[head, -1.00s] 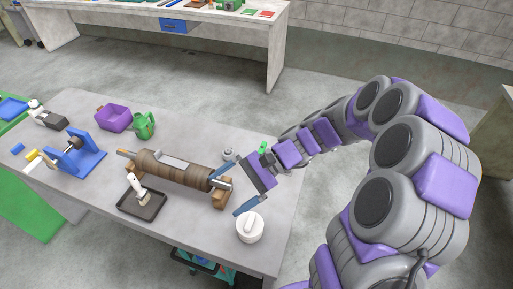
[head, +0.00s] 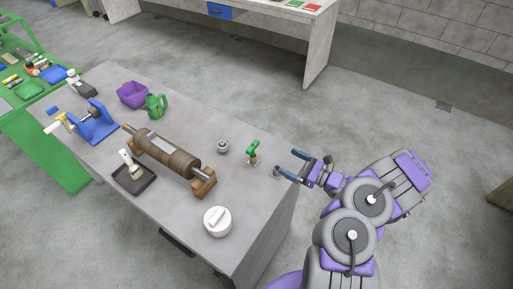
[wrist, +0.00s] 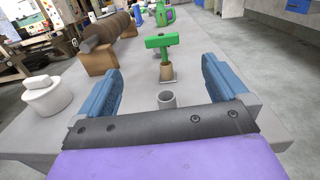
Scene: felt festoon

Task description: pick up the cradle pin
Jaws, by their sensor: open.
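The cradle pin, which I take to be the green T-handled piece (head: 253,149), stands upright near the table's right edge. In the wrist view its green crossbar and stem (wrist: 162,43) rise from a tan lower part on a small grey plate. My gripper (head: 291,165) is open and empty, at the table's right edge, to the right of the pin and apart from it. In the wrist view the pin shows ahead, between the two blue fingers (wrist: 160,68). A short grey hollow cylinder (wrist: 167,99) shows nearer, between the fingers.
A brown roller (head: 167,154) rests on wooden cradle blocks (head: 204,182). A white lidded pot (head: 217,221) stands at the near right. A small grey knob-like piece (head: 223,146) stands left of the pin. A green watering can (head: 156,105) and purple bin (head: 132,94) stand farther back.

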